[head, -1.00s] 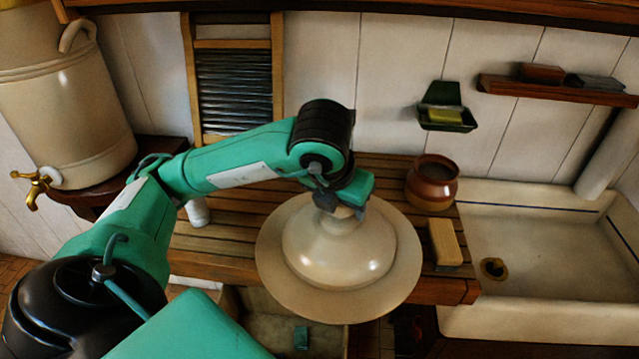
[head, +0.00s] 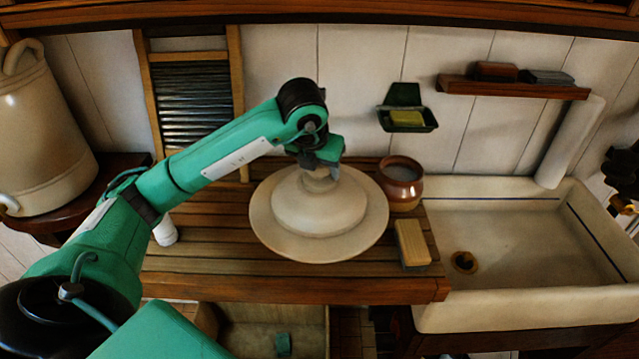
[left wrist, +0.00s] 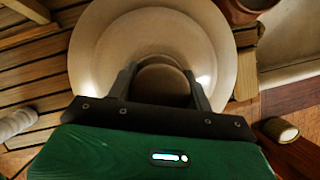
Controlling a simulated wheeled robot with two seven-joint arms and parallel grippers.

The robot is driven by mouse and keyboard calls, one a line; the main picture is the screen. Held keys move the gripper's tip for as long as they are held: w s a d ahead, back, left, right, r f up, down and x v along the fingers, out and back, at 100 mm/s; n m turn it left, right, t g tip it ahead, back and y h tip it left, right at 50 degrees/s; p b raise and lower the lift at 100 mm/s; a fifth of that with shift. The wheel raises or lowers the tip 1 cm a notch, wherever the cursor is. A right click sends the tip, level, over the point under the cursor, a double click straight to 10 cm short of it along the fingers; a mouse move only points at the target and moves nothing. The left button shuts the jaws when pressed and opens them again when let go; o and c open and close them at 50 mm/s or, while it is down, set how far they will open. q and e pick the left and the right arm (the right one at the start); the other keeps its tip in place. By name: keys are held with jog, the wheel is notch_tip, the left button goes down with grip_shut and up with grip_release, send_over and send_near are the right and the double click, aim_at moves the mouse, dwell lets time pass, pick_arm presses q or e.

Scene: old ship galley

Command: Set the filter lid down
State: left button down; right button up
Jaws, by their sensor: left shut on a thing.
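The filter lid (head: 318,205) is a wide cream disc with a raised dome and a knob on top. In the head view it is over the slatted wooden counter, left of the brown pot. My left gripper (head: 320,170) is shut on the lid's knob from above. In the left wrist view the gripper (left wrist: 162,85) has a finger on each side of the knob, and the lid (left wrist: 150,30) spreads out beneath. The lid looks level and low at the slats; I cannot tell whether it touches them. My right gripper is not in view.
A white sink (head: 520,235) lies farther right. A large cream urn (head: 40,130) stands at the left.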

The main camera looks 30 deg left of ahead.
pick_arm(q)
jog(key=w, duration=0.1)
jog(key=w+a, duration=0.2)
jog(key=w, duration=0.1)
jog(key=shift+a+r, duration=0.15)
jog(key=shift+a, duration=0.1)
jog(key=shift+f+b, duration=1.15)
jog(key=shift+f, duration=2.3)
jog(key=shift+w+a+f, duration=0.1)
jog(key=shift+w+a, duration=0.05)
jog(key=shift+w, duration=0.05)
jog(key=shift+f, duration=0.15)
jog(key=c, duration=0.6)
grip_release()
jog(key=shift+s, duration=0.1)
